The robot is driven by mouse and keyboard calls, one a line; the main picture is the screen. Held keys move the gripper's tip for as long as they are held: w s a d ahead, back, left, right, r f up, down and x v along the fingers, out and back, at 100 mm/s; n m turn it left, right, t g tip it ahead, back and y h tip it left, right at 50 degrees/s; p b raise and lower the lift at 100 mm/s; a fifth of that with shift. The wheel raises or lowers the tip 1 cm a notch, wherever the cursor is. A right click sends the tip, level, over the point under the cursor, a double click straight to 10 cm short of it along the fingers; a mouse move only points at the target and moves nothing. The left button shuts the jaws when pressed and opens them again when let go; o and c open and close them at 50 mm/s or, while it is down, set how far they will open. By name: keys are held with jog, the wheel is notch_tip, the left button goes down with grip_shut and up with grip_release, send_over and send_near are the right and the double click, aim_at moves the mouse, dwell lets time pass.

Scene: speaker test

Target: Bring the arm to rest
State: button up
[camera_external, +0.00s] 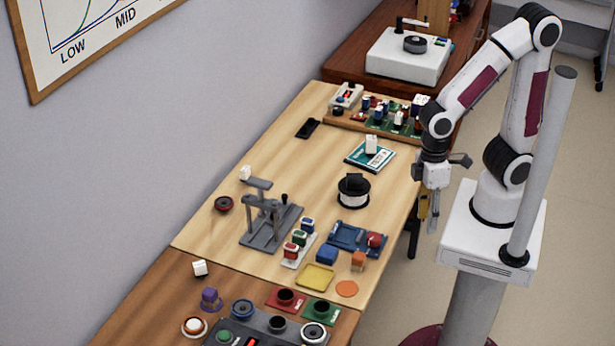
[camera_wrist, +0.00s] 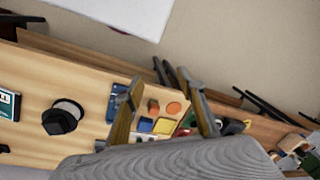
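My gripper (camera_external: 429,214) points down beside the right edge of the light wooden table (camera_external: 318,187), close to my base. In the wrist view, its two fingers (camera_wrist: 166,88) stand apart with nothing held between them. The table and its small parts show behind the fingers, at a distance. My arm is bent, with its elbow raised above the base.
On the table are a black-and-white spool (camera_external: 354,191), a grey fixture (camera_external: 272,225), a blue tray (camera_external: 350,238), a yellow tray (camera_external: 315,278) and a teal booklet (camera_external: 385,160). A white turntable (camera_external: 400,62) stands at the back. Floor lies right of the table.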

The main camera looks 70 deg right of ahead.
jog(key=w+d+r+m+t, duration=0.2)
jog(key=d+r+m+t, duration=0.1)
jog(key=d+r, duration=0.4)
jog(key=w+d+r+m+t+h, duration=0.1)
jog(key=w+d+r+m+t, duration=0.2)
jog(key=d+r, duration=0.4)
jog(key=d, duration=0.6)
jog(key=shift+d+m, duration=0.35)
jog(key=shift+m, duration=0.05)
